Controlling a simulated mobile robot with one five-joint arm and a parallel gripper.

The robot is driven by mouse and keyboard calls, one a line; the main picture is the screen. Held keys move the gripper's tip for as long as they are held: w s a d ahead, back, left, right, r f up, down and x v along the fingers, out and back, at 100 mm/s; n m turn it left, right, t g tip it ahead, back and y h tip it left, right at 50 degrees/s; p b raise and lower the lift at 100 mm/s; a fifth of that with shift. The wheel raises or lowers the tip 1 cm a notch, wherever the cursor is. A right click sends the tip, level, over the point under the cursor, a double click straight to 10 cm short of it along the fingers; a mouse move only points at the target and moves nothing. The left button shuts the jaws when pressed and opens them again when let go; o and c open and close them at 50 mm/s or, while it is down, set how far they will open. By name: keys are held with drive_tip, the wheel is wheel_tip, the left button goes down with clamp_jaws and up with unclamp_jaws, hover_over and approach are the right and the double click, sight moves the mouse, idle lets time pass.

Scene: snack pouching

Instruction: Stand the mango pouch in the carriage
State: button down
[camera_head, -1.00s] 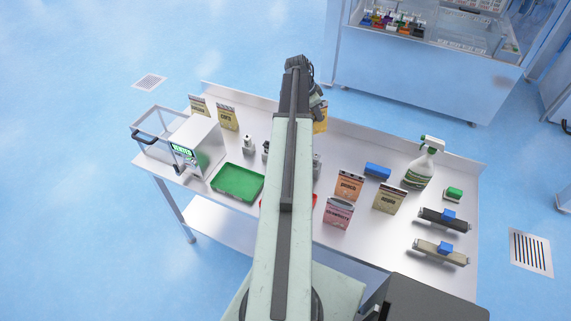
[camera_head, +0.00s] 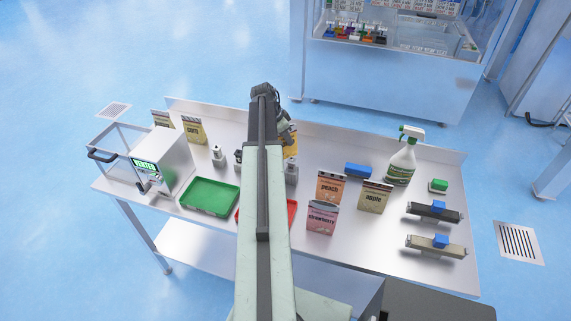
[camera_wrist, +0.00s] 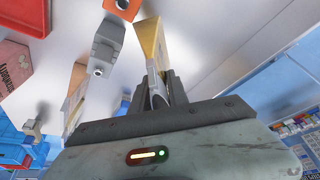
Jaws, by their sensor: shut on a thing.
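A yellow pouch, which I take to be the mango pouch (camera_head: 291,140), is near the back of the table, partly hidden by my arm. In the wrist view the pouch (camera_wrist: 152,42) stands edge-on between the fingers of my gripper (camera_wrist: 158,88), which is shut on it. Its label cannot be read. A grey clamp-like block (camera_wrist: 108,42) is just left of the pouch in the wrist view. In the head view my gripper is mostly hidden behind the arm. A box machine (camera_head: 160,158) with a green display and a clear-walled frame (camera_head: 112,143) stands at the left. I cannot tell which part is the carriage.
A green tray (camera_head: 210,196) and a partly hidden red tray (camera_head: 292,212) lie at the front. Peach (camera_head: 331,187), apple (camera_head: 374,197) and strawberry (camera_head: 322,218) pouches stand right of my arm. A spray bottle (camera_head: 402,165) is behind them. Small grey posts (camera_head: 218,156) stand mid-table.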

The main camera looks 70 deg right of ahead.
sight(287, 150)
wheel_tip(287, 150, down, 7)
drive_tip(key=b, duration=0.5)
drive_tip(key=shift+r, duration=0.25)
drive_tip(key=c, duration=1.3)
unclamp_jaws()
drive_tip(key=shift+f, duration=0.1)
drive_tip(key=p+v, duration=1.1)
drive_tip(key=v, duration=0.1)
drive_tip(key=shift+d+r+p, duration=0.1)
drive_tip(key=shift+r+p, duration=0.15)
drive_tip(key=shift+p, duration=0.05)
drive_tip(key=shift+f, duration=0.15)
